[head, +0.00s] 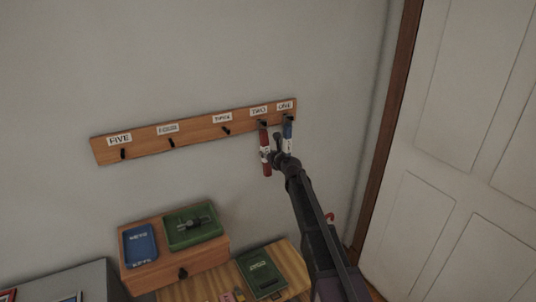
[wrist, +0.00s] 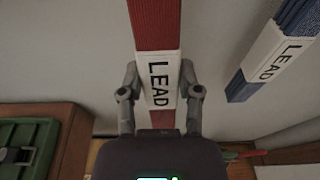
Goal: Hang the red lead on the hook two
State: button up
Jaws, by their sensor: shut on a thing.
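The red lead (head: 264,140) is upright just below the label TWO on the wooden hook board (head: 195,133). Its top end meets hook two (head: 263,123); I cannot tell whether it is over the hook. My gripper (head: 271,155) is shut on the red lead at its white LEAD label. In the wrist view, the fingers of my gripper (wrist: 158,88) sit on both sides of the red lead (wrist: 154,28), which runs up out of the picture.
A blue lead (head: 288,131) hangs at hook one, close to the right; it also shows in the wrist view (wrist: 290,32). Hooks three, four and five are bare. Below stand a wooden box (head: 185,272) with a green tray (head: 186,237) and a blue tray (head: 140,251).

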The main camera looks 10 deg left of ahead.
jog(key=o, duration=1)
jog(key=s+d+f+n+g+h, duration=0.3)
jog(key=s+d+n, duration=0.6)
jog(key=s, duration=0.5)
jog(key=s+d+f+n+g+h, duration=0.3)
jog(key=s+d+f+n+g, duration=0.2)
jog(key=s+d+n, duration=0.5)
jog(key=s+d+f+n+g+h, duration=0.2)
jog(key=s+d+f+n+g, duration=0.3)
jog(key=s, duration=1.3)
jog(key=d+f+n, duration=0.1)
jog(key=d+n, duration=0.3)
jog(key=n, duration=0.1)
jog(key=shift+s+d+f+h, duration=0.2)
jog(key=shift+f+h, duration=0.2)
